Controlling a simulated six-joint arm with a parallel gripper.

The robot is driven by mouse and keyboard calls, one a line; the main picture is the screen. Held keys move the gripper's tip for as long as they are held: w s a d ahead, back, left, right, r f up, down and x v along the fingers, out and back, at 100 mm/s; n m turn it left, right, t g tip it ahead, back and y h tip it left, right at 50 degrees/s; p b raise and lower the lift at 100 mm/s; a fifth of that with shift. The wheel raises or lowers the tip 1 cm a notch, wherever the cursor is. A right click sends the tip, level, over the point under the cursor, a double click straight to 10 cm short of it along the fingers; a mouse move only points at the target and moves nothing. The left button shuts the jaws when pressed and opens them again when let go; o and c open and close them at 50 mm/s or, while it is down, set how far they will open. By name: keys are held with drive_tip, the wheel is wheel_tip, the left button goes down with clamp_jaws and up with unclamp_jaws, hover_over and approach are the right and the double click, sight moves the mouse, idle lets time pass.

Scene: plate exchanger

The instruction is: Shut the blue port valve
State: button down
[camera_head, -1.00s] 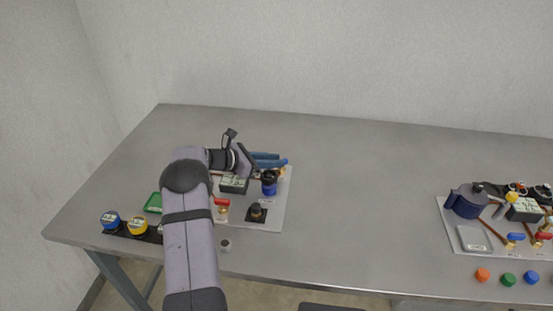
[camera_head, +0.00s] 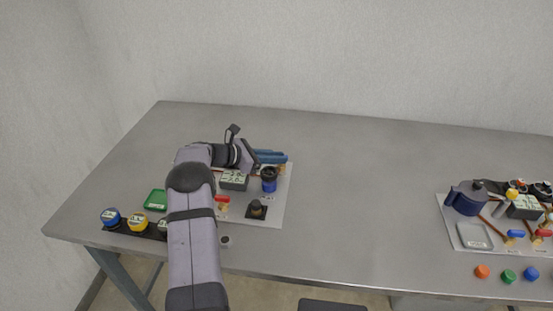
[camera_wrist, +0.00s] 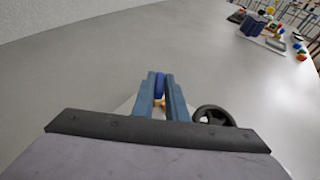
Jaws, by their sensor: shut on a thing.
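The blue port valve has a blue handle, seen in the wrist view (camera_wrist: 159,86) between my fingers, with a brass body (camera_wrist: 160,103) below it. In the head view the brass body (camera_head: 281,170) shows at the back right of the left grey mat, and the handle is hidden by the fingers. My gripper (camera_head: 284,157) reaches over the mat from the left with its blue fingers pointing right. In the wrist view my gripper (camera_wrist: 161,77) is closed around the blue handle, one finger on each side.
A blue canister with a black top (camera_head: 269,180) stands close in front of the fingers; its black wheel (camera_wrist: 212,115) shows in the wrist view. A display box (camera_head: 234,181), a red-handled valve (camera_head: 222,200) and a black knob (camera_head: 257,208) share the mat. A second set (camera_head: 475,215) stands far right.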

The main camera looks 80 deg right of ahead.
drive_tip(key=shift+d+r+m+g+y, duration=0.1)
drive_tip(key=shift+m+g+y, duration=0.2)
drive_tip(key=shift+m+y, duration=0.2)
drive_tip(key=c, duration=2)
unclamp_jaws()
drive_tip(key=shift+c, duration=0.2)
drive_tip(key=shift+w+b, duration=0.15)
drive_tip(key=shift+b, duration=0.15)
drive_tip(key=shift+w+a+r, duration=0.15)
drive_tip(key=shift+w+a, duration=0.2)
drive_tip(key=shift+w, duration=0.15)
drive_tip(key=b+v, duration=0.1)
drive_tip(key=v, duration=0.4)
drive_tip(key=shift+w+a+r+b, duration=0.15)
drive_tip(key=shift+w+r+b, duration=0.1)
drive_tip(key=shift+b, duration=0.15)
drive_tip(key=shift+w+a, duration=0.1)
